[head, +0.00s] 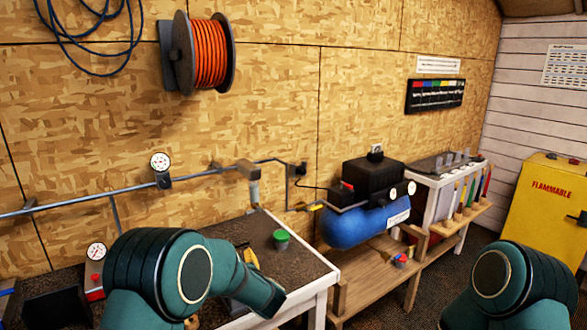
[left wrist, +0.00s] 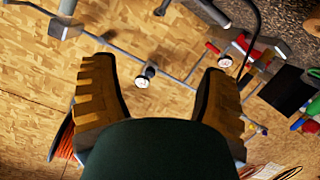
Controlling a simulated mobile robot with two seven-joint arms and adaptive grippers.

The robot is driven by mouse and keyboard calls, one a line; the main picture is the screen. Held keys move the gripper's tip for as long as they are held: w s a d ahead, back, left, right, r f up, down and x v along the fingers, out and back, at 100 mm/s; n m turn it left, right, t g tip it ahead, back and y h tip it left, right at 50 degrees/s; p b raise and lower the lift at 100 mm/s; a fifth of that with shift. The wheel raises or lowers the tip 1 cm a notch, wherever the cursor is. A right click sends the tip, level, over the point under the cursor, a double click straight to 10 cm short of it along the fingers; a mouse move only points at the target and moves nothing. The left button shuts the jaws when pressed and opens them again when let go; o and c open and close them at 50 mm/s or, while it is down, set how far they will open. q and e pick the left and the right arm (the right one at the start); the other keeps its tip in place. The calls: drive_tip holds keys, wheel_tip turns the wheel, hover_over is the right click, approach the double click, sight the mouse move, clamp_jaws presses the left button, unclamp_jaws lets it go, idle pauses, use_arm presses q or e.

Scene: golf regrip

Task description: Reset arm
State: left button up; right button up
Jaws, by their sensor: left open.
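My left gripper (left wrist: 157,72) is open in the left wrist view. Its two ribbed yellow-brown fingers stand wide apart, with nothing held between them; the wall and its pipe lie beyond. In the head view my left arm is bent over the dark-topped bench (head: 300,262) at the lower left, and its gripper is mostly hidden behind the arm. My right arm shows only as a dark green joint at the lower right of the head view. My right gripper is out of view.
A green-lidded pot (head: 281,240) stands on the bench. A blue compressor (head: 365,226) sits on a wooden stand to its right. A grey pipe (head: 95,203) with a gauge (head: 160,162) runs along the wall. A yellow cabinet (head: 545,215) stands at the far right.

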use_arm(q)
drive_tip(key=s+f+m+h, duration=0.1)
drive_tip(key=f, duration=0.2)
drive_tip(key=s+f+m+g+h, duration=0.1)
drive_tip(key=s+f, duration=0.1)
drive_tip(key=f, duration=0.2)
drive_tip(key=s+f+m+h, duration=0.1)
drive_tip(key=s+f, duration=0.1)
drive_tip(key=f, duration=0.1)
drive_tip(key=shift+s+d+f+h+b, duration=0.2)
drive_tip(key=shift+h+b, duration=0.15)
drive_tip(key=shift+h, duration=0.05)
drive_tip(key=s+d+f+m+g+h, duration=0.2)
drive_tip(key=s+f, duration=0.3)
drive_tip(key=s, duration=0.5)
drive_tip(key=s+d+f+m+g+h+b, duration=0.1)
drive_tip(key=s+d+f+m+g+h, duration=0.1)
drive_tip(key=s, duration=0.8)
drive_tip(key=s+d+f+m+g+h+b, duration=0.1)
drive_tip(key=s+f+g+h, duration=0.3)
drive_tip(key=s+f, duration=0.4)
drive_tip(key=shift+s+d+f+m+g, duration=0.3)
drive_tip(key=shift+s+d+m+g, duration=0.1)
drive_tip(key=shift+s+m+g, duration=0.5)
